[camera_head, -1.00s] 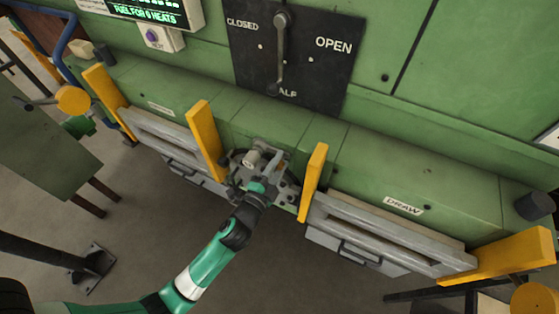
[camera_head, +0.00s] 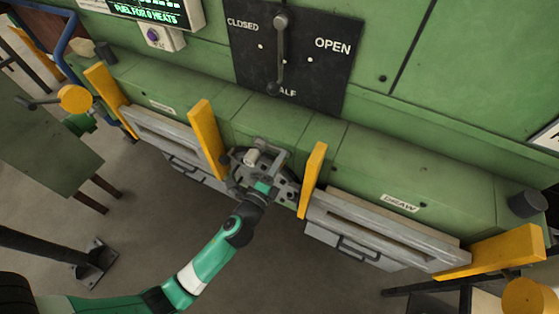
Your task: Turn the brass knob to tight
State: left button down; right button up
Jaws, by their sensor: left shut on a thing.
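My left gripper (camera_head: 268,166) reaches up from the lower left to the front of the green furnace, between two yellow upright plates. It is shut at a dark round fitting (camera_head: 291,190) there. The brass knob is hidden by the jaws and wrist; no brass colour shows clearly, and I cannot read its tight mark or angle. My right gripper is out of view.
Grey drawer-like doors flank the fitting, left (camera_head: 180,150) and right (camera_head: 375,230). Yellow plates (camera_head: 207,140) and (camera_head: 313,180) stand close on both sides of my gripper. Above is a black CLOSED/HALF/OPEN lever plate (camera_head: 325,75). The floor below is clear.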

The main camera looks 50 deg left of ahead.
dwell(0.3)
pick_arm(q)
jog(key=c, duration=0.5)
grip_release()
jog(key=b+v, duration=0.2)
jog(key=v, duration=0.9)
jog(key=shift+s, duration=0.35)
